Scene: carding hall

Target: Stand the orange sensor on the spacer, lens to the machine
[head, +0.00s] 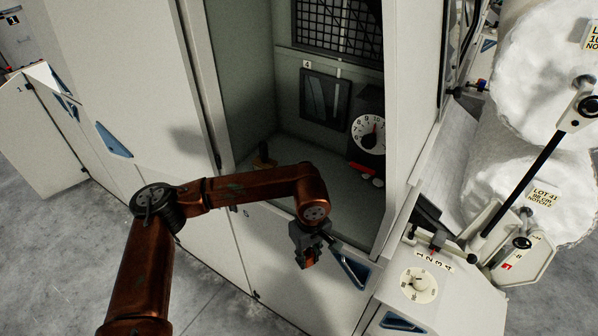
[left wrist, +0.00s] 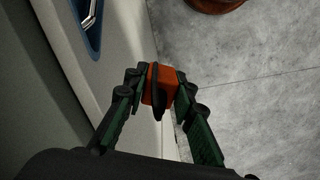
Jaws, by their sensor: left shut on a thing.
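My left gripper (head: 308,250) hangs in front of the open machine bay, over its front edge. It is shut on the orange sensor (head: 309,261), which shows only as a small orange block below the fingers. In the left wrist view the sensor (left wrist: 148,91) sits between the two fingertips (left wrist: 158,85), with a dark strip across its near face. Which way its lens points I cannot tell. I cannot pick out the spacer for certain. My right gripper is not in view.
The bay floor (head: 318,160) is mostly clear. A small dark object (head: 263,158) stands at its left, and a dark box with a white dial (head: 369,134) at its right. A cabinet wall bounds the left. Control panel (head: 436,280) and white rolls (head: 545,75) lie right.

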